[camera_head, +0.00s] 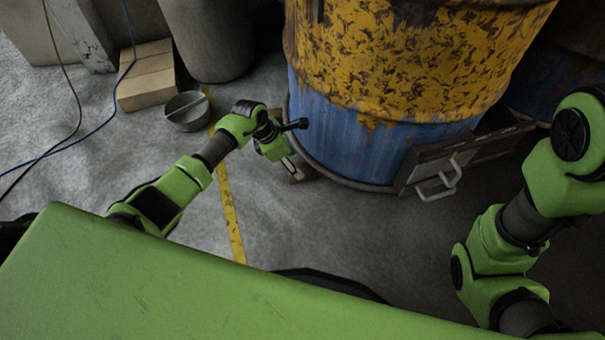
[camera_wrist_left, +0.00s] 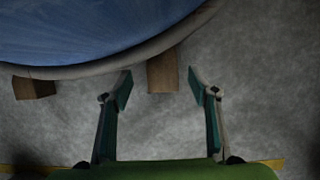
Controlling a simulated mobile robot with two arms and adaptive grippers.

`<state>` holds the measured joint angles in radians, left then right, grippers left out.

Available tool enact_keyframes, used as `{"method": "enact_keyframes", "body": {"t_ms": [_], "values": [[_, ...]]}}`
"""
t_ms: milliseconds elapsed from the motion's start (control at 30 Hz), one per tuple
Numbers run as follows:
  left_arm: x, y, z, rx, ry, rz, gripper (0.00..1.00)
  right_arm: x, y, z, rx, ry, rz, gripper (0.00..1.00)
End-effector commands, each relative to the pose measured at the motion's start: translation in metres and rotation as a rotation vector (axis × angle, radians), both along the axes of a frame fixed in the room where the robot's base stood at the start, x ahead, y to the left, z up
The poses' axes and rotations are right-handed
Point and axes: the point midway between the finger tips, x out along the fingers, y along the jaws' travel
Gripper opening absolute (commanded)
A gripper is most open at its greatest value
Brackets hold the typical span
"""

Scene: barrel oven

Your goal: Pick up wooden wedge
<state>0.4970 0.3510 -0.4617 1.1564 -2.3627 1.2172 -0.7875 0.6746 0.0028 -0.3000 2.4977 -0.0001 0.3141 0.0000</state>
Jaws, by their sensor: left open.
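A brown wooden wedge (camera_wrist_left: 163,73) sticks out from under the rim of the barrel in the left wrist view. In the head view, a bit of wood (camera_head: 297,174) shows at the barrel's foot beside my left gripper (camera_head: 290,167). In the left wrist view my left gripper (camera_wrist_left: 160,86) is open and empty. Its two fingertips lie to either side of the wedge's near end, with gaps on both sides. The wedge's far end is hidden under the barrel. My right arm shows at the right of the head view, but its gripper does not show.
The yellow and blue rusty barrel (camera_head: 400,90) stands close in front, with a metal door and handle (camera_head: 437,186) low on it. Another wooden block (camera_wrist_left: 33,88) sits under its rim to the left. A grey bowl (camera_head: 187,111) and cardboard-coloured block (camera_head: 147,77) lie further left.

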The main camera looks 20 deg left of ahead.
Motion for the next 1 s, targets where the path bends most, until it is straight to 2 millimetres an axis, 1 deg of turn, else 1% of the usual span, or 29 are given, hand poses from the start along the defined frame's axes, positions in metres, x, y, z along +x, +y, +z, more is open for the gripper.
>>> {"method": "enact_keyframes", "body": {"t_ms": [33,100,200,300,433,667,700,767,800,867,1000], "values": [[0.0,-0.003,-0.012,-0.003,0.002,0.0,0.54,-0.004,0.0,-0.009,0.0,-0.01,0.0,0.4],[0.001,-0.006,-0.021,-0.003,0.001,0.0,0.54,-0.007,0.0,-0.016,0.0,-0.017,0.0,0.4],[0.002,-0.009,-0.032,-0.003,0.002,0.001,0.54,-0.006,0.0,-0.028,-0.001,-0.015,-0.001,0.4],[0.004,-0.012,-0.041,-0.003,0.003,0.0,0.54,-0.006,0.0,-0.036,-0.001,-0.015,-0.001,0.4],[0.006,-0.015,-0.045,-0.001,0.002,0.0,0.54,-0.006,0.0,-0.04,-0.001,-0.015,-0.001,0.4],[0.006,-0.015,-0.044,-0.001,0.002,0.0,0.54,-0.006,0.0,-0.039,-0.001,-0.015,-0.001,0.4],[0.006,-0.015,-0.044,-0.001,0.002,0.0,0.52,-0.006,0.0,-0.039,0.0,-0.016,-0.001,0.4],[0.006,-0.015,-0.044,-0.001,0.002,0.0,0.36,-0.006,0.0,-0.039,0.0,-0.016,-0.001,0.4],[0.006,-0.015,-0.044,-0.001,0.002,0.0,0.26,-0.006,0.0,-0.039,0.0,-0.016,-0.001,0.4],[0.006,-0.015,-0.044,-0.001,0.002,0.0,0.1,-0.006,0.0,-0.039,0.0,-0.016,-0.001,0.4],[0.007,-0.015,-0.043,-0.001,0.002,0.0,0.1,-0.006,0.0,-0.039,-0.001,-0.016,0.0,0.4]]}}
